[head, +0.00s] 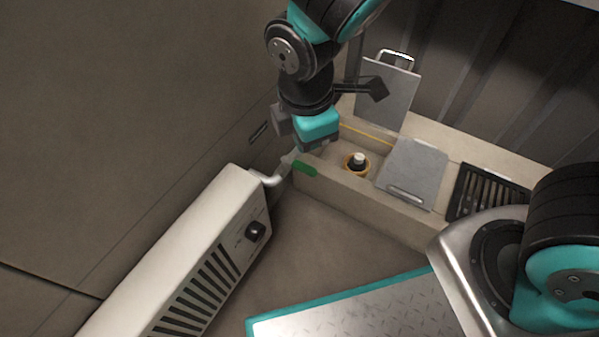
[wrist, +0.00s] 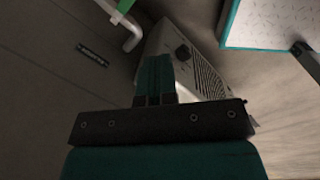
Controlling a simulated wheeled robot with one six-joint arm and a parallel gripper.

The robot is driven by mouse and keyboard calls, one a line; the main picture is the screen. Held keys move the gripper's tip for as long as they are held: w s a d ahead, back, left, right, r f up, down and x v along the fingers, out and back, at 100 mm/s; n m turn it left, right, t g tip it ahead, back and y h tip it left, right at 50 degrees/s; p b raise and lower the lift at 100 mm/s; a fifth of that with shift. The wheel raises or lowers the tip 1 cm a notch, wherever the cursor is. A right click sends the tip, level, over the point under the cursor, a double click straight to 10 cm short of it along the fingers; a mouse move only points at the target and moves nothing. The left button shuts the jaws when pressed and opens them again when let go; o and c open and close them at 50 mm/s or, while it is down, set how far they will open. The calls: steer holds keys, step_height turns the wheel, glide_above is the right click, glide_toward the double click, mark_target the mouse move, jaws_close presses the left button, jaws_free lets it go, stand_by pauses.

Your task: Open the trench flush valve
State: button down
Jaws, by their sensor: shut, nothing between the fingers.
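A green lever handle (head: 305,168) shows at the near left end of the trench, beside a pale pipe fitting. In the wrist view the green lever (wrist: 125,5) is cut off by the top edge. My gripper (head: 318,145) is just above the lever in the head view, apart from it as far as I can tell. In the wrist view the fingers (wrist: 155,68) are together and empty. A black, pale-topped fitting in a yellow ring (head: 356,163) sits in the trench opening, right of the lever.
A white heater cabinet (head: 200,250) with a black knob (head: 255,231) stands at lower left. A grey cover plate (head: 412,170) and a black grate (head: 486,190) lie over the trench. Another plate (head: 386,92) with a handle leans behind. Some floor is clear between.

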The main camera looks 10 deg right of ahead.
mark_target(299, 166)
step_height(299, 166, down, 7)
steer(key=w+a+n+t+h, duration=0.2)
steer(key=n, duration=0.5)
steer(key=shift+a+h, duration=0.3)
steer(key=shift+a, duration=0.05)
steer(key=shift+w, duration=0.1)
steer(key=b+x, duration=0.7)
steer(key=x, duration=0.3)
steer(key=shift+n+p, duration=0.3)
